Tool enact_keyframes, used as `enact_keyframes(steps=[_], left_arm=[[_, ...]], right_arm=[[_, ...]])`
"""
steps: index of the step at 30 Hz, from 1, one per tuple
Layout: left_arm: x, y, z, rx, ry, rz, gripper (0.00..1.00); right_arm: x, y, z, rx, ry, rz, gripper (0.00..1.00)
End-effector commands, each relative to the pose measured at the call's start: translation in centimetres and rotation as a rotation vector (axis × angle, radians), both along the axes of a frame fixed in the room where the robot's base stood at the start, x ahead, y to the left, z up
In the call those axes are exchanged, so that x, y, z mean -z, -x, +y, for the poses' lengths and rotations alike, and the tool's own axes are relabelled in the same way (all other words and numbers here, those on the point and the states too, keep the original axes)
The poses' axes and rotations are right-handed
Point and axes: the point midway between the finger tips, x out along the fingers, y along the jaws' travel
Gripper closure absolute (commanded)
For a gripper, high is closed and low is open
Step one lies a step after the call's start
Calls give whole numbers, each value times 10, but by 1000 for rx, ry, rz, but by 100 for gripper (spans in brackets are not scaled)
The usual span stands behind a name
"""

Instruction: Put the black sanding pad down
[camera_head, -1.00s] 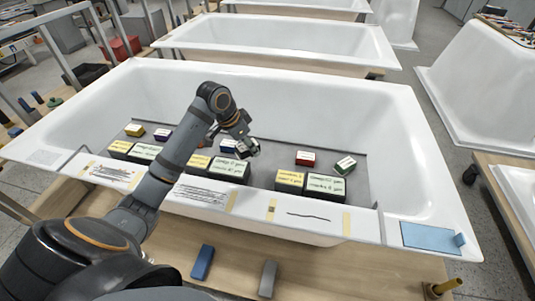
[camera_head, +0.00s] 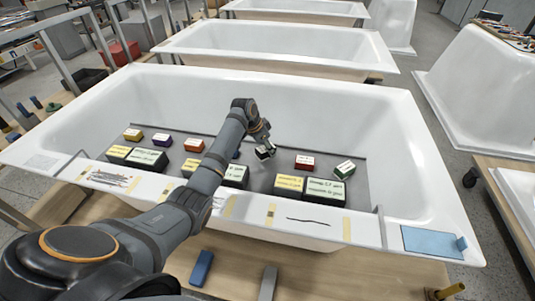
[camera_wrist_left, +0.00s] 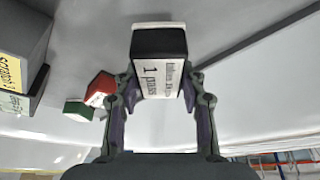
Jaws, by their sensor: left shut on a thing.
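My left gripper (camera_head: 264,146) is shut on the black sanding pad (camera_wrist_left: 160,42), a small black block with a white printed label reading "1 pass". The wrist view shows a finger on each side of the pad (camera_wrist_left: 158,85). In the head view the held pad (camera_head: 266,153) is over the grey mat (camera_head: 262,180) in the tub, between the blue-sided pad and the red pad. I cannot tell whether it touches the mat. My right gripper is not in view.
On the mat stand yellow, purple, red (camera_head: 305,162), green (camera_head: 345,169) and blue pads. Larger labelled blocks (camera_head: 324,191) line the near side. The tub's rim (camera_head: 300,215) lies in front. Bare mat shows between the held pad and the red pad.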

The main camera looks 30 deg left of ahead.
Motion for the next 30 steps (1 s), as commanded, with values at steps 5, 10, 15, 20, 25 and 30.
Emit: enact_keyframes(steps=[5, 10, 15, 20, 25, 30], left_arm=[[26, 2, 0, 0, -1, 3, 89], [27, 1, 1, 0, -2, 3, 89], [31, 2, 0, -1, -1, 4, 89], [30, 2, 0, -1, 0, 3, 39], [30, 2, 0, -1, 0, 3, 36], [28, 2, 0, 0, -1, 3, 36]], right_arm=[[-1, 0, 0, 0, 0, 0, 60], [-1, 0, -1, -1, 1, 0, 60], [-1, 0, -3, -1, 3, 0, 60], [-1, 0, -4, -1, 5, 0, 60], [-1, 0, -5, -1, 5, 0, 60], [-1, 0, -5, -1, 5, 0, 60]])
